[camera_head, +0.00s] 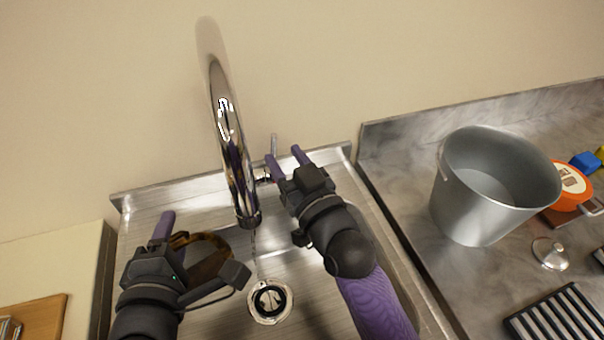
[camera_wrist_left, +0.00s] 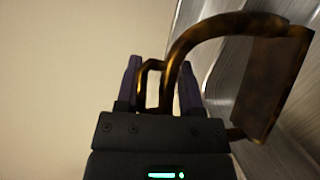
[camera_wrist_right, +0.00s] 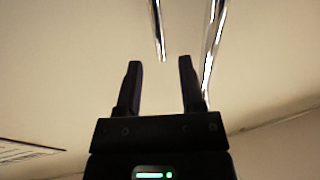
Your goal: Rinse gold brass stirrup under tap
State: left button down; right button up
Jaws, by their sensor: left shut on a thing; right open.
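The gold brass stirrup (camera_head: 212,262) is a brownish-gold arched frame over the left part of the sink, left of the tap's spout. It shows larger in the left wrist view (camera_wrist_left: 274,85), with a wide flat tread. My left gripper (camera_head: 172,232) is shut on its small top loop (camera_wrist_left: 150,82). The chrome tap (camera_head: 226,135) arches over the sink, and a thin stream of water seems to fall from its spout. My right gripper (camera_head: 285,160) is open and empty, right of the spout, by the thin lever (camera_head: 274,146) behind it.
The steel sink (camera_head: 310,285) has a round drain (camera_head: 270,300) below the spout. On the right counter stand a grey pot (camera_head: 480,205), an orange round item (camera_head: 570,188), a small lid (camera_head: 550,253) and a dark slatted rack (camera_head: 560,318). A wooden board (camera_head: 42,318) lies at the lower left.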

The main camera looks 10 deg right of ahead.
jog(key=r+v, duration=0.1)
jog(key=v, duration=0.6)
jog(key=shift+s+f+p, duration=0.2)
jog(key=shift+f+p, duration=0.2)
jog(key=shift+f, duration=0.15)
